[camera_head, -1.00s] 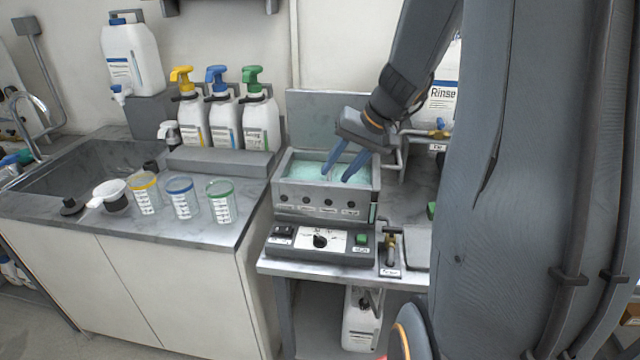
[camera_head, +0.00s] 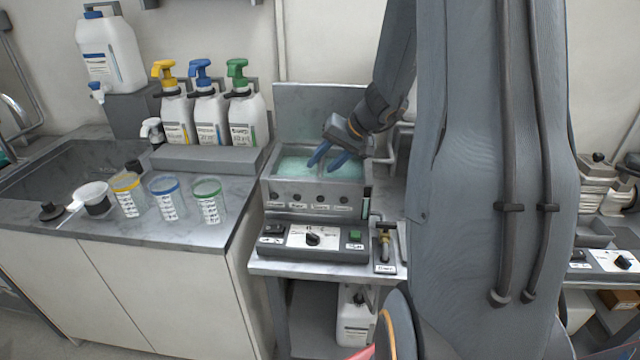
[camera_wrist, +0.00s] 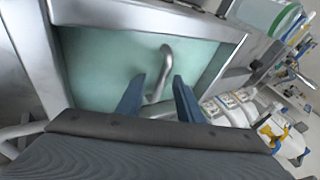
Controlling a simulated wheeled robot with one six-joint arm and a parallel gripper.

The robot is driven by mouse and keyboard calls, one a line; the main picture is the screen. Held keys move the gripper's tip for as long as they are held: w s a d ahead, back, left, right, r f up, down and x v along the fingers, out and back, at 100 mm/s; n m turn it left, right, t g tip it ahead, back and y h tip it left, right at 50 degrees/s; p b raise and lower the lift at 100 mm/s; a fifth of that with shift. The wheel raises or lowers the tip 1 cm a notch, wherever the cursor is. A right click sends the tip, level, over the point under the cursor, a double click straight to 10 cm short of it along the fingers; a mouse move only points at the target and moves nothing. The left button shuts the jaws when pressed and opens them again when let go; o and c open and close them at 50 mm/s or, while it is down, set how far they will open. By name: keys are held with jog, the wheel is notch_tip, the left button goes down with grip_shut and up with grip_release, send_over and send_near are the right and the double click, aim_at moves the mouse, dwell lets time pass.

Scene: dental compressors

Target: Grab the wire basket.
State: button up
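A grey metal bath (camera_head: 316,192) with pale green liquid stands on the bench in the head view. My gripper (camera_head: 321,166) is over the bath, its two blue fingers pointing down toward the liquid. In the wrist view, a bent metal handle (camera_wrist: 163,70) stands out in the bath, between the open fingertips of my gripper (camera_wrist: 158,86). A gap shows on each side of the handle, and the fingers are not closed on it. It may belong to the wire basket; no basket mesh can be made out.
A control panel (camera_head: 313,239) and a small valve (camera_head: 385,245) sit in front of the bath. Left are several pump bottles (camera_head: 210,118), marked cups (camera_head: 167,198) and a sink (camera_head: 70,168). A pipe runs close behind my gripper. The bath walls surround the fingers' space.

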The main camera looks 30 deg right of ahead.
jog(key=shift+w+a+f, duration=0.2)
jog(key=shift+w+f, duration=0.05)
jog(key=shift+f, duration=0.15)
grip_shut()
jog(key=shift+s+f, duration=0.15)
dwell(1.0)
